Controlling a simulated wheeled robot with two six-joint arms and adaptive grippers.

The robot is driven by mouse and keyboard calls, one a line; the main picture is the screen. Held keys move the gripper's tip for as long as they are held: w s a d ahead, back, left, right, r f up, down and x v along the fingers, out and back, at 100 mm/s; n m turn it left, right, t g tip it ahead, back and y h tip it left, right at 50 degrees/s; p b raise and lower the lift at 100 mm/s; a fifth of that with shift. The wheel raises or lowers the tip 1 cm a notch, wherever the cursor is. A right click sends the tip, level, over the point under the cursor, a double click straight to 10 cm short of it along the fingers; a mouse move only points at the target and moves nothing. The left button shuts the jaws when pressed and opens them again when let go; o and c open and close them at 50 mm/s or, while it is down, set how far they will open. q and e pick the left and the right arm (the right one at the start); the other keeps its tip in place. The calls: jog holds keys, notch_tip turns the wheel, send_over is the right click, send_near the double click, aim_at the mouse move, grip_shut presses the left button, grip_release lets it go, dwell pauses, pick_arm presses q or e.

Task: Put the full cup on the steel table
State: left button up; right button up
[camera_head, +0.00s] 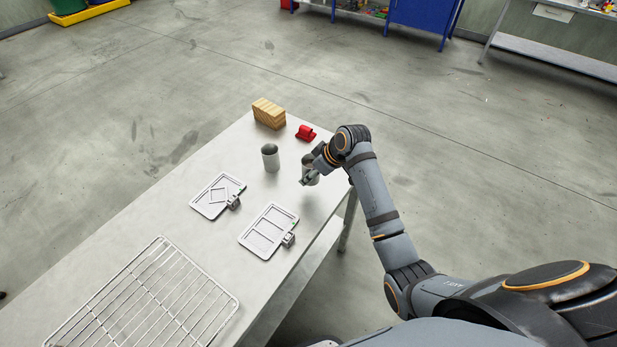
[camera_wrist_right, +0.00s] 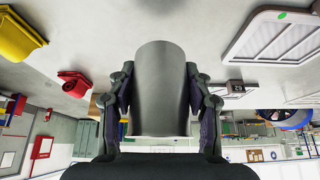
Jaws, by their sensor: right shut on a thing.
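A grey cup (camera_head: 310,163) is at the right edge of the steel table (camera_head: 190,235), held in my right gripper (camera_head: 305,174). In the right wrist view the cup (camera_wrist_right: 160,90) fills the middle, with a finger of my right gripper (camera_wrist_right: 160,110) pressed on each side. I cannot tell whether its base touches the table, and its contents do not show. A second grey cup (camera_head: 270,158) stands upright on the table to the left, apart from the gripper. My left gripper is not in view.
On the table are a wooden block stack (camera_head: 268,114), a red object (camera_head: 305,133), two framed trays (camera_head: 218,196) (camera_head: 268,231) with small devices at their sides, and a wire rack (camera_head: 150,300) at the near end. Bare table lies between the cups and trays.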

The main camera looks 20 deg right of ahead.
jog(key=shift+w+a+f, duration=0.25)
jog(key=shift+w+f, duration=0.3)
jog(key=shift+w+f+p, duration=0.1)
jog(key=shift+f+p, duration=0.5)
jog(key=shift+f, duration=1.15)
jog(key=shift+f, duration=0.1)
jog(key=o, duration=1.2)
jog(key=shift+o, duration=0.2)
jog(key=shift+r, duration=0.2)
jog(key=b+v, duration=0.1)
jog(key=v, duration=1.1)
jog(key=shift+f, duration=0.15)
